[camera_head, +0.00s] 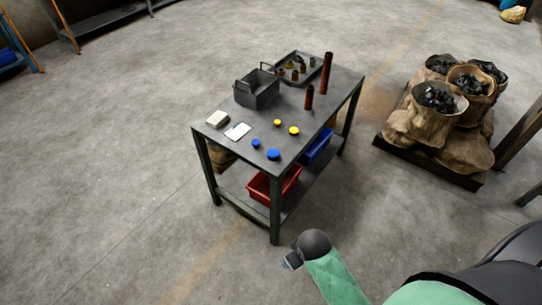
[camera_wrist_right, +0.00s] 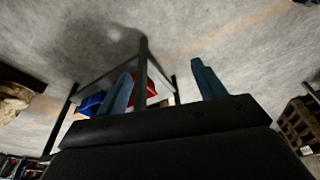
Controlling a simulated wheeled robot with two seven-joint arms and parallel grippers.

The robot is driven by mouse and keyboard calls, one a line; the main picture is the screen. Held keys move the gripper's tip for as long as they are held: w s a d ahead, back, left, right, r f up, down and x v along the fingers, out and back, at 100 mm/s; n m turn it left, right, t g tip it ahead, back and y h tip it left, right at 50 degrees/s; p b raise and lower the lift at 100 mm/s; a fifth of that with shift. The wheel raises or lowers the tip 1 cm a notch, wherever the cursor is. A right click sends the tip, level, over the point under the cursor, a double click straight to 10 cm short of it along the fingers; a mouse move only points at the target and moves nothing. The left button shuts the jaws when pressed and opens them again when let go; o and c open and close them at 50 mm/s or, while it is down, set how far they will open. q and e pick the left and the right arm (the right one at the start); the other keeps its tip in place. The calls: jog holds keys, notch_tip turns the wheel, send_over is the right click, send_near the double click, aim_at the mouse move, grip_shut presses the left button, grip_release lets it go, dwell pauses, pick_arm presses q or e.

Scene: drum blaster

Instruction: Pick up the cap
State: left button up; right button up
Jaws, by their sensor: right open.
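Several small round cap-like discs lie on the dark table (camera_head: 225,120) in the head view: a small blue one (camera_head: 256,143), a larger blue one (camera_head: 273,154), a small yellow one (camera_head: 277,122) and a larger yellow one (camera_head: 294,130). Which of them is the cap, I cannot tell. My right gripper (camera_head: 292,260) is low in front of the table, well apart from the discs. In the right wrist view its two blue-grey fingers (camera_wrist_right: 162,80) are spread, with nothing held between them. The discs are not visible there. My left gripper is not in view.
The tabletop also holds a grey bin (camera_head: 257,95), a tray (camera_head: 316,72) of small items, two brown tubes (camera_head: 326,73) (camera_head: 309,97) and a white card (camera_head: 238,131). Red (camera_head: 259,188) and blue (camera_head: 317,148) bins sit below.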

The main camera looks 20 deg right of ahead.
jog(key=w+a+r+n, duration=0.1)
jog(key=w+r+n, duration=0.1)
jog(key=w+r, duration=0.2)
notch_tip(320, 180, up, 7)
jog(key=n+g, duration=0.3)
jog(key=n, duration=1.2)
send_over(273, 152)
jog(key=shift+s+a+h+p, duration=0.1)
jog(key=shift+a+h+p, duration=0.15)
jog(key=shift+h+p, duration=0.15)
jog(key=shift+f, duration=0.55)
jog(key=shift+f+p, duration=0.5)
jog(key=shift+f, duration=0.15)
jog(key=f, duration=0.1)
jog(key=f+p, duration=0.2)
jog(key=shift+d+f, duration=0.25)
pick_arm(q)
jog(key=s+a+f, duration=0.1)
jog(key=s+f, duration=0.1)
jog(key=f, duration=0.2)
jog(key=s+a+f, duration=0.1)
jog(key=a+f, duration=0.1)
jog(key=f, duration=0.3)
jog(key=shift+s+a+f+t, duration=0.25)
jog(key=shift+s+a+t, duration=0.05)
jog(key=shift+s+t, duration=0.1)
pick_arm(e)
jog(key=shift+f, duration=0.85)
